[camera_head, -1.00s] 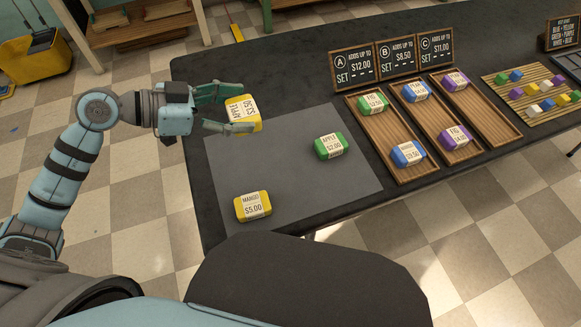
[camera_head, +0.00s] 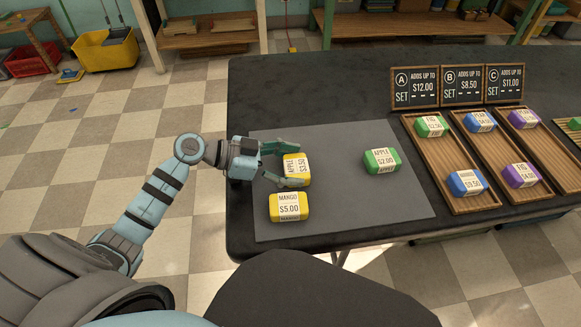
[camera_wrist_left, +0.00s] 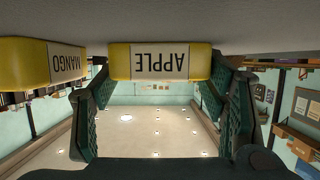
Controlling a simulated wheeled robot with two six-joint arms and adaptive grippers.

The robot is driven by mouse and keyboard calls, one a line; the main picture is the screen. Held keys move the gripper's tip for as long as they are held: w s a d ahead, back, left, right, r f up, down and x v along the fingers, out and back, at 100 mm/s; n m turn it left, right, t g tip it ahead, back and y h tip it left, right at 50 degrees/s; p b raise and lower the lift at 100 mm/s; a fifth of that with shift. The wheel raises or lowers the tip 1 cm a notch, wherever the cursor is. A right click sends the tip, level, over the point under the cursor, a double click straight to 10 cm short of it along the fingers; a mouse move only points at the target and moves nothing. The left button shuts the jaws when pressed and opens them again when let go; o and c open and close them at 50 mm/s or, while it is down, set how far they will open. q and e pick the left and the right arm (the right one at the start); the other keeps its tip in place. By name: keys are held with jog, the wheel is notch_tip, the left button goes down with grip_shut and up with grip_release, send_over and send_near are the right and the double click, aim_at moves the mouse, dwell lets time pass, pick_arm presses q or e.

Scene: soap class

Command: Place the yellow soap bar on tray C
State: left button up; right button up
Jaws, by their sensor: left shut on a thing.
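My left gripper (camera_head: 300,165) is shut on a yellow soap bar (camera_head: 294,169) labelled APPLE, above or on the grey mat's left part. In the left wrist view the APPLE bar (camera_wrist_left: 160,62) sits between the fingers. A second yellow bar, labelled MANGO $5.00 (camera_head: 288,206), lies on the mat just in front of the held one; it also shows in the wrist view (camera_wrist_left: 25,75). My right gripper is out of view.
A green APPLE bar (camera_head: 382,160) lies on the mat (camera_head: 350,205). Tray A (camera_head: 435,157) holds a green and a blue bar; tray B (camera_head: 495,145) holds a blue and a purple bar. Price signs (camera_head: 463,85) stand behind the trays. The mat's middle is clear.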

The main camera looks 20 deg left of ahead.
pick_arm(q)
jog(key=o, duration=1.2)
